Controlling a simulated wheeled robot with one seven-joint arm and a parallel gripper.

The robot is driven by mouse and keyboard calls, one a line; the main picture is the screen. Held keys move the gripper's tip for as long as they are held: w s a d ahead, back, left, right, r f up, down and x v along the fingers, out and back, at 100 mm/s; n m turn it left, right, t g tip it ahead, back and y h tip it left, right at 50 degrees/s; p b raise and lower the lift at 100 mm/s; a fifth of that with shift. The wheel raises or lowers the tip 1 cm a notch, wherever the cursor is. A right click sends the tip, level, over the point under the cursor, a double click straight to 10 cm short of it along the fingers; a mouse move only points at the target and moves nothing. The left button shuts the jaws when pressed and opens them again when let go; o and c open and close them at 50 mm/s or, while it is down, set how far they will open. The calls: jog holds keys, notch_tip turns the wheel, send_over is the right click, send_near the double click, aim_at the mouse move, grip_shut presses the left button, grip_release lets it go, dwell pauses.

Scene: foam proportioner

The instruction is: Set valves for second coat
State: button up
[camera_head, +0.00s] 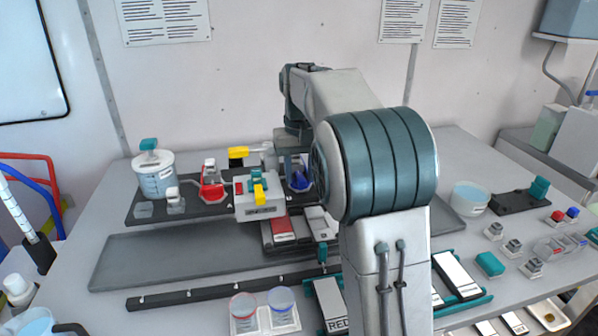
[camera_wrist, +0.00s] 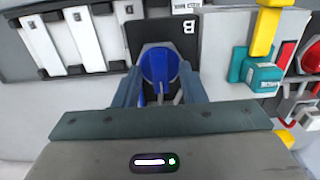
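My gripper (camera_wrist: 158,88) points down over the black plate marked B. Its two fingers stand apart on either side of a blue piece (camera_wrist: 160,65) in a grey hexagonal cup; I cannot tell whether they touch the cup. The blue piece also shows in the head view (camera_head: 299,181), partly hidden by my arm. To its left in the head view is a pale valve block (camera_head: 260,208) with teal and yellow handles. In the wrist view the yellow handle (camera_wrist: 264,32) and teal handle (camera_wrist: 262,76) are at the right. A red cup (camera_head: 211,188) stands left of the block.
A white tank with blue liquid (camera_head: 154,178) and a teal top stands at the back left. A yellow piece (camera_head: 238,152) sits behind the block. The grey mat (camera_head: 150,258) at front left is mostly bare. My arm hides the middle right of the bench.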

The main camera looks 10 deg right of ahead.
jog(key=shift+a, duration=0.1)
grip_shut()
jog(key=shift+m+p, duration=0.35)
jog(key=shift+m, duration=0.05)
jog(key=m+p, duration=0.1)
jog(key=m, duration=0.2)
jog(key=shift+r+p, duration=0.15)
jog(key=shift+p, duration=0.2)
jog(key=m+p, duration=0.2)
jog(key=m, duration=0.3)
jog(key=m+p, duration=0.2)
jog(key=m, duration=0.3)
jog(key=shift+m+p, duration=0.75)
jog(key=shift+m, duration=1.25)
